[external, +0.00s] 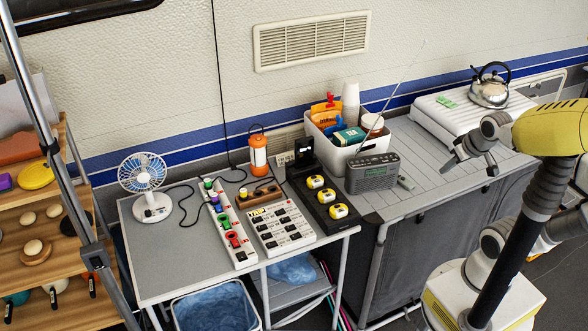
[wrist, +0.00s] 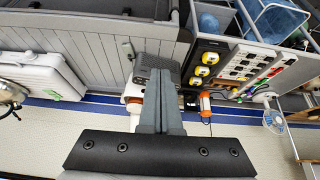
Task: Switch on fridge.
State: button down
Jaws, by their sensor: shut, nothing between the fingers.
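No fridge is recognisable in either view. A white switch panel (external: 268,243) with several dark switches lies on the grey side table; its small labels are not readable. It also shows at the upper right of the wrist view (wrist: 240,62). A black panel with three yellow dials (external: 330,222) lies to its right. A white power strip (external: 219,228) with coloured plugs lies to its left. My gripper (external: 450,165) is above the grey counter, to the right of the panels and apart from them. Its fingers (wrist: 160,75) are shut and empty.
A grey radio (external: 371,172) with a raised antenna and a white bin of items (external: 352,150) stand between my gripper and the panels. A kettle (external: 489,90) stands at the back right.

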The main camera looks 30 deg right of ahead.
jog(key=w+a+f+n+y+b, duration=0.1)
jog(key=w+a+f+n+b, duration=0.1)
jog(key=w+a, duration=0.5)
jog(key=w+a+f+n+y+b, duration=0.1)
jog(key=w+a+n+b, duration=0.2)
jog(key=w, duration=0.8)
jog(key=w+a+f+n+g+y, duration=0.2)
jog(key=w+a+f+n, duration=0.1)
jog(key=a, duration=0.5)
jog(key=w+a+f+n+g+y, duration=0.2)
jog(key=a+f+n, duration=0.3)
jog(key=a, duration=0.4)
jog(key=w+a+f+n+g+y+p, duration=0.1)
jog(key=w+a+f+n+y, duration=0.3)
jog(key=a, duration=0.5)
jog(key=shift+w+f+n+g, duration=0.3)
jog(key=shift+w+g, duration=0.1)
send_over(265, 225)
jog(key=f, duration=0.6)
jog(key=shift+s+d, duration=0.15)
jog(key=shift+d, duration=0.15)
jog(key=f, duration=0.2)
jog(key=shift+a+f+b, duration=0.2)
jog(key=shift+f+b, duration=0.1)
jog(key=shift+b, duration=0.1)
jog(key=shift+a+f, duration=0.15)
jog(key=shift+f, duration=0.65)
